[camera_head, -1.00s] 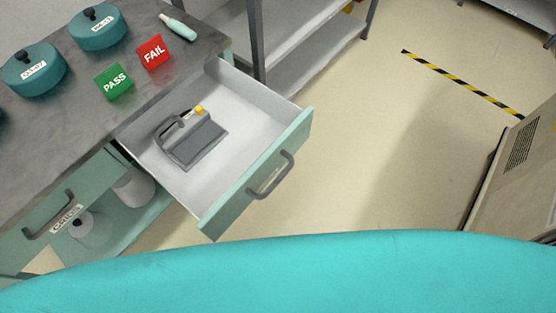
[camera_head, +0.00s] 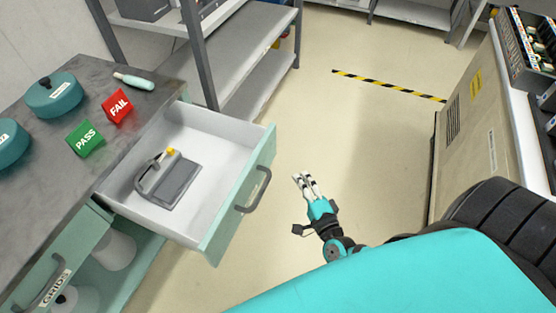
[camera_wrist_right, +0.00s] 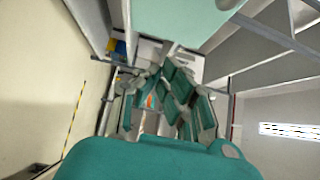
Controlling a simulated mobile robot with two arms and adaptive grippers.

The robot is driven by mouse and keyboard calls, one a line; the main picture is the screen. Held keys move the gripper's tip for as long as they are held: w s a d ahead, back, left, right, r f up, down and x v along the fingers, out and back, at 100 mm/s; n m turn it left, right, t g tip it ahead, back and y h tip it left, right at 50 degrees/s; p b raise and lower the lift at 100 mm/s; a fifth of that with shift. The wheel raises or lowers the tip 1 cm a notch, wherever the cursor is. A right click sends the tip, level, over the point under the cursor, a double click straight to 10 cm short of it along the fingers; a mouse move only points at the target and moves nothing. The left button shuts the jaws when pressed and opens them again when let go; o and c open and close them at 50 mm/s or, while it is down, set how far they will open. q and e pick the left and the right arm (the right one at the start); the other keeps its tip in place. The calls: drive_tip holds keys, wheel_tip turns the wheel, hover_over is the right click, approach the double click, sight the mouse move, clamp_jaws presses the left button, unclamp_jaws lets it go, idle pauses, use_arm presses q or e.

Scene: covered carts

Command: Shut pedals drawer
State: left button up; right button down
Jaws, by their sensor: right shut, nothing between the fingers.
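The open drawer (camera_head: 232,143) sticks out from the grey-topped cabinet in the head view. It has a pale green front with a grey bar handle (camera_head: 253,190). A dark grey pedal-like object (camera_head: 175,182) with a yellow part lies inside it. My right gripper (camera_head: 305,182) is shut and empty, to the right of the drawer front and apart from it. In the right wrist view the gripper's teal fingers (camera_wrist_right: 168,98) show, with a pale green panel (camera_wrist_right: 185,18) above them, likely the drawer front. My left gripper is not in view.
Green PASS (camera_head: 85,139) and red FAIL (camera_head: 118,106) signs and teal round containers (camera_head: 54,95) stand on the worktop (camera_head: 70,170). A closed GRIDS drawer (camera_head: 60,265) is at lower left. A metal shelf (camera_head: 255,75) stands behind. A beige cabinet (camera_head: 465,140) is at right, with open floor between.

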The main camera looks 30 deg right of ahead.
approach(273, 147)
drive_tip(key=w+d, duration=0.2)
drive_tip(key=d, duration=0.1)
drive_tip(key=w+a, duration=0.2)
drive_tip(key=w, duration=0.1)
drive_tip(key=shift+a+f+p, duration=0.1)
drive_tip(key=shift+f+p, duration=0.15)
drive_tip(key=shift+p, duration=0.05)
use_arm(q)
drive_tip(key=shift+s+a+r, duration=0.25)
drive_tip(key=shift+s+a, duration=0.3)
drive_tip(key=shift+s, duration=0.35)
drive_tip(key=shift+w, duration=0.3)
